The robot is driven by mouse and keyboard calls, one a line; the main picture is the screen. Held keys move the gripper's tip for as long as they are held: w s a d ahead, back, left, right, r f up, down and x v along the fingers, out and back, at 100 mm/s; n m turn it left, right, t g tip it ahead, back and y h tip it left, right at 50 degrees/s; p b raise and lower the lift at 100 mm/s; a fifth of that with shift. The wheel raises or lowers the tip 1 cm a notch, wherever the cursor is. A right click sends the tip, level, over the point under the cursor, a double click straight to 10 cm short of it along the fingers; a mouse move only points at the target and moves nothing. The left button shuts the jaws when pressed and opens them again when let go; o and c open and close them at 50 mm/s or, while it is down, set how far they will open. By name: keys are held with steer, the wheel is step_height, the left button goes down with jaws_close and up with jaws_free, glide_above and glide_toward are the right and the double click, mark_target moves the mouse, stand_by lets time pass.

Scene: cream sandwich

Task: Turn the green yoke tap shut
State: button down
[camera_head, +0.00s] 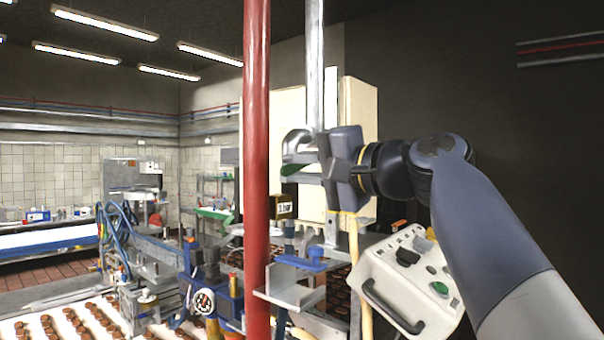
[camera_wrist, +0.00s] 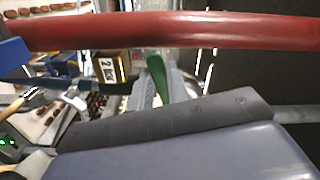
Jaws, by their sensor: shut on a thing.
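The green yoke tap (camera_head: 291,169) shows as a small green piece left of the upright steel pipe (camera_head: 315,70), at the height of my gripper. In the wrist view its green handle (camera_wrist: 157,78) sticks up beside my grey fingers. My gripper (camera_head: 308,168) reaches in from the right and is shut on the tap's handle. The fingers and the gripper body hide part of the tap, and its exact angle is hard to read.
A thick red pipe (camera_head: 256,130) stands just left of the tap and crosses the wrist view (camera_wrist: 200,32). A numbered box (camera_head: 284,206) is below. A white control box (camera_head: 405,275) with buttons hangs under my arm. Biscuit trays are at lower left.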

steer(key=shift+r+m, duration=0.3)
steer(key=shift+m, duration=0.45)
steer(key=shift+r+m, duration=0.3)
steer(key=shift+m, duration=0.45)
steer(key=c, duration=1.4)
jaws_free()
steer(key=shift+o, duration=0.2)
steer(key=b+v, duration=0.3)
steer(key=v, duration=0.7)
steer(key=shift+s+d, duration=0.3)
steer(key=shift+a, duration=0.15)
steer(key=p+x, duration=0.3)
steer(key=x, duration=0.7)
steer(key=shift+w+a, duration=0.2)
steer(key=shift+w, duration=0.1)
